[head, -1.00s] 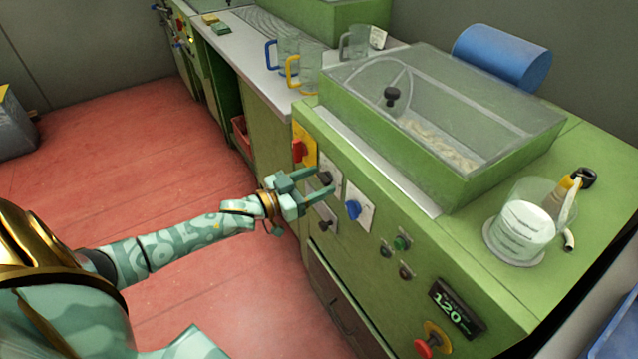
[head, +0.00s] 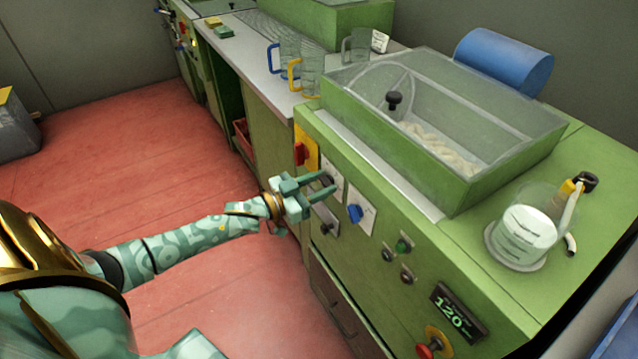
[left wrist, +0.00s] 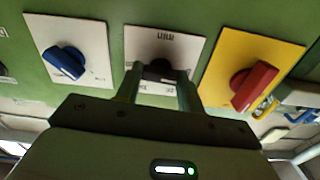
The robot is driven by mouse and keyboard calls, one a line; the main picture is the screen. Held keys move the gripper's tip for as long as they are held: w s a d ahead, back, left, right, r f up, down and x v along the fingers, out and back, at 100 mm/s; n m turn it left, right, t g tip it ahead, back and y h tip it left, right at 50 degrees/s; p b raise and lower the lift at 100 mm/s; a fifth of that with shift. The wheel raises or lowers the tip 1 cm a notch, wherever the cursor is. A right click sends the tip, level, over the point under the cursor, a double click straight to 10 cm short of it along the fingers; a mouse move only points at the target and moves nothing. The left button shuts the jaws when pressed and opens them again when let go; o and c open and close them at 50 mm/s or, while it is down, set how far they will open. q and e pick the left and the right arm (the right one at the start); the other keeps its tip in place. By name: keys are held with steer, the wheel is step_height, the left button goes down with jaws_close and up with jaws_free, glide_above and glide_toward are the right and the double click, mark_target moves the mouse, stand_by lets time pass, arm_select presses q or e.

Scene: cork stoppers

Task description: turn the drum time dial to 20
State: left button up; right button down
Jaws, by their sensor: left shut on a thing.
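The drum time dial is a black knob (left wrist: 159,69) on a white plate (left wrist: 160,48) with printed marks, too blurred to read its setting. In the left wrist view it sits between my two fingertips. My left gripper (head: 327,183) is shut on this knob, reaching it from the left at the front of the green machine. In the head view the fingers hide most of the knob, and part of its white plate (head: 333,168) shows behind them. My right gripper is not in view.
A red switch (head: 300,153) on a yellow plate and a blue knob (head: 355,213) sit close on either side. Below is another dark knob (head: 326,228). A display (head: 457,312) reads 120. A beaker (head: 525,228) stands on top. Red floor lies clear to the left.

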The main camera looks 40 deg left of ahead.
arm_select(q)
steer(key=m+p, duration=0.1)
steer(key=m, duration=0.7)
steer(key=shift+m, duration=0.3)
steer(key=m+b, duration=0.3)
steer(key=m, duration=0.5)
steer(key=m+b, duration=0.3)
steer(key=m, duration=0.6)
steer(key=m+b, duration=0.3)
steer(key=m, duration=0.6)
steer(key=shift+f, duration=0.35)
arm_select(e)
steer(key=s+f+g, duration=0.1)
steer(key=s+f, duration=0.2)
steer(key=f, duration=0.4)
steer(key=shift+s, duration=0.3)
arm_select(q)
steer(key=shift+m, duration=0.3)
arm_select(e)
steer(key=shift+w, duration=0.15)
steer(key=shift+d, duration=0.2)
